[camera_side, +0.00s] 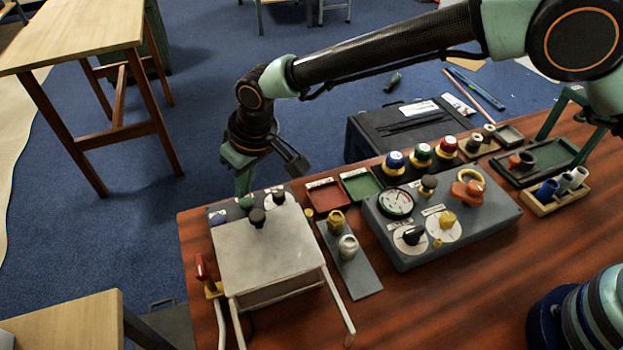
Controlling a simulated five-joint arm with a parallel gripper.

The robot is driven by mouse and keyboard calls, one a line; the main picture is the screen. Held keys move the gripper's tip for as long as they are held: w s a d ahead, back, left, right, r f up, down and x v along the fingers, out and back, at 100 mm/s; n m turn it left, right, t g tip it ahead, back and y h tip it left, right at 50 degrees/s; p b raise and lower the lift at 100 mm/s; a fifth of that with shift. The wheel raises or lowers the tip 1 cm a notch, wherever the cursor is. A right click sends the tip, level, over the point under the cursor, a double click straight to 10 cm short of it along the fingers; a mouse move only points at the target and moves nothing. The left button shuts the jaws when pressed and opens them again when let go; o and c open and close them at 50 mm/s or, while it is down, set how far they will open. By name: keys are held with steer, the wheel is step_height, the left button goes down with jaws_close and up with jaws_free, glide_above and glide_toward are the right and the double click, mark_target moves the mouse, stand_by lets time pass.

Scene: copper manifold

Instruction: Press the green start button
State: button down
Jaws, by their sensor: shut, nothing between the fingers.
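The green button (246,203) sits on a dark panel (284,190) at the back left of the wooden table, just behind a pale box. My gripper (243,190) points down directly over the green button, and its fingertips are shut and empty. The tips look very close to the button's top. I cannot tell from this view whether they touch it or whether the button is pushed in.
The pale box (268,250) with a black knob stands just in front. A black knob (278,196) is right of the green button. A red-handled lever (202,268) is at the table's left edge. A grey control box (440,222) with a gauge stands to the right.

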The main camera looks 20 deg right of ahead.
mark_target(247, 202)
steer(key=shift+f, duration=1)
stand_by(0.5)
step_height(247, 202, up, 8)
stand_by(1.0)
